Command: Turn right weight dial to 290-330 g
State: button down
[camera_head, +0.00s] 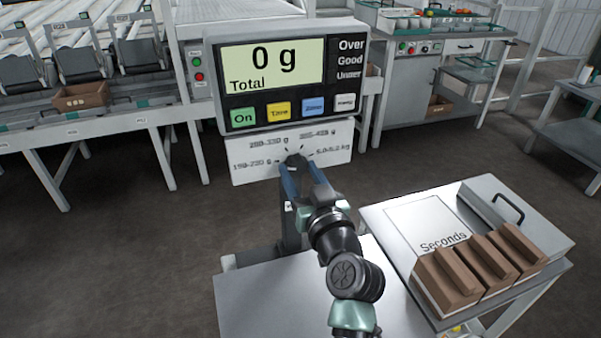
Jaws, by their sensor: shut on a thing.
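The dark weight dial (294,159) sits on a white label plate (250,172) below the scale's display. Blurred range labels are printed around it: one like 280-330 g or 290-330 g at upper left, 190-220 g at lower left, about 355-425 g at upper right, and 5.0-5.2 kg at lower right. The fingers and the blur hide where the pointer is set. The scale display (272,66) reads 0 g, Total.
A steel platform (300,295) lies below my arm. A side tray (389,222) marked Seconds stands at right with several brown cartons (478,268). Conveyors (100,125) fill the back left and a workbench (418,85) the back right. Dark floor between is clear.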

jog(key=m, duration=0.5)
jog(key=shift+p, duration=0.35)
jog(key=shift+d+m+p, duration=0.1)
jog(key=shift+m+p, duration=0.4)
jog(key=shift+m, duration=1.6)
jog(key=shift+c, duration=1.2)
grip_release()
jog(key=v, duration=1.3)
